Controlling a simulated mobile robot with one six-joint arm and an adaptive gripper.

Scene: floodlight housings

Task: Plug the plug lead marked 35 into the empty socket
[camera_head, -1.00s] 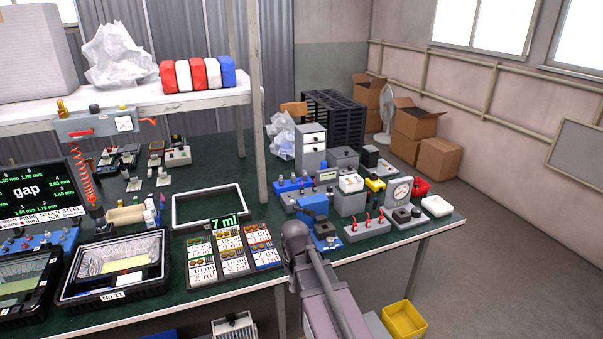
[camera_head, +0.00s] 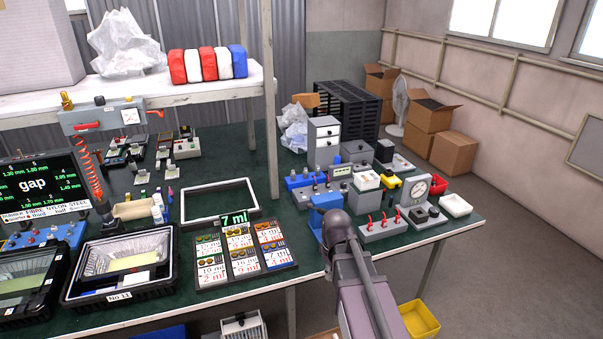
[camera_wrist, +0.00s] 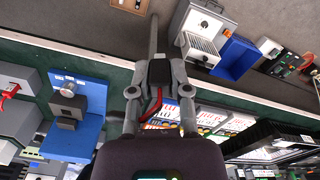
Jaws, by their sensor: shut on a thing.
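My gripper (camera_wrist: 160,82) shows in the wrist view, its fingers closed around a dark block with a red cord-like piece (camera_wrist: 154,104); this looks like a plug lead, but no number is readable. It hangs above the bench's front edge. In the head view my arm hides the gripper. To the right of it on the bench is a grey box with several red upright leads (camera_head: 381,227). The empty socket cannot be made out.
A blue stand (camera_head: 322,209) is close behind my arm; it also shows in the wrist view (camera_wrist: 88,125). A rack of marked cards (camera_head: 243,254) lies left. Grey boxes and a gauge (camera_head: 416,187) crowd the right side. A yellow bin (camera_head: 420,320) stands on the floor.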

